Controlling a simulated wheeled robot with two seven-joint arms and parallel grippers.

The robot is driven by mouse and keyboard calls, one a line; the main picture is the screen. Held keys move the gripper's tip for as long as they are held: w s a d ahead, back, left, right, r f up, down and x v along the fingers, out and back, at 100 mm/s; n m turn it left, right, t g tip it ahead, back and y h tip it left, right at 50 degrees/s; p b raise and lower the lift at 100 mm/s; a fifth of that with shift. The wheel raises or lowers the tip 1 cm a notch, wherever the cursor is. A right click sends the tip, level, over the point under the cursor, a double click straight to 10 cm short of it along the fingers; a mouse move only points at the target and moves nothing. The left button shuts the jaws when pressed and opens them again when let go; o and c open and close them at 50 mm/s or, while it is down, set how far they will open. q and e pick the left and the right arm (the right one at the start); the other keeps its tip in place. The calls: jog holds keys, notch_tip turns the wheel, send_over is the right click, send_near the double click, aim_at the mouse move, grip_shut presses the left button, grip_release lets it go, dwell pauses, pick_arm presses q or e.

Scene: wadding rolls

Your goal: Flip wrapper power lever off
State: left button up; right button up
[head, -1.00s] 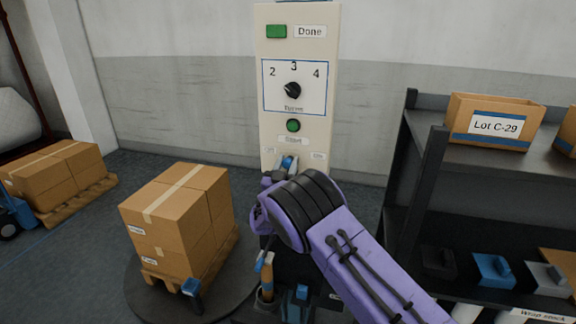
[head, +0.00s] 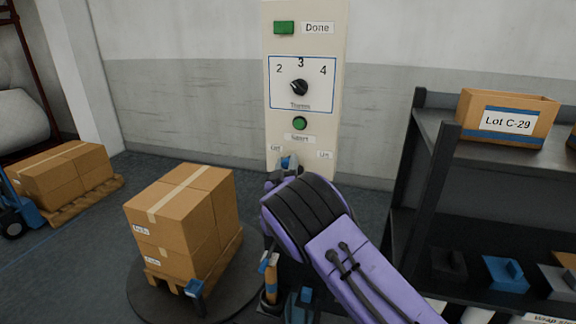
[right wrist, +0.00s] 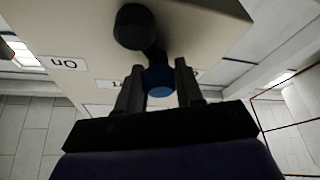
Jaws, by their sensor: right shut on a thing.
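The wrapper's cream control panel (head: 341,110) stands upright at the wall. Near its bottom is the power lever with a blue tip (head: 286,162), between the "Off" label (head: 275,148) on the left and the "On" label (head: 324,155) on the right. The tip stands closer to "Off". My right gripper (head: 279,172) is at the lever, mostly hidden by its own wrist. In the right wrist view its two fingers (right wrist: 158,70) are shut on the blue tip (right wrist: 159,82), with a dark round part (right wrist: 133,27) of the lever beyond. My left gripper is not in view.
A green button (head: 300,123) and a black dial (head: 299,87) sit above the lever. Stacked cartons (head: 180,220) stand on a pallet on the round turntable (head: 150,302) at left. A dark shelf (head: 430,125) with a "Lot C-29" box (head: 509,121) stands at right.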

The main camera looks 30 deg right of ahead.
jog(key=shift+f, duration=0.15)
jog(key=o, duration=1)
jog(key=shift+a, duration=0.1)
jog(key=shift+s, duration=0.1)
jog(key=p+v, duration=0.1)
jog(key=v, duration=0.9)
jog(key=shift+s+a, duration=0.1)
jog(key=shift+a, duration=0.05)
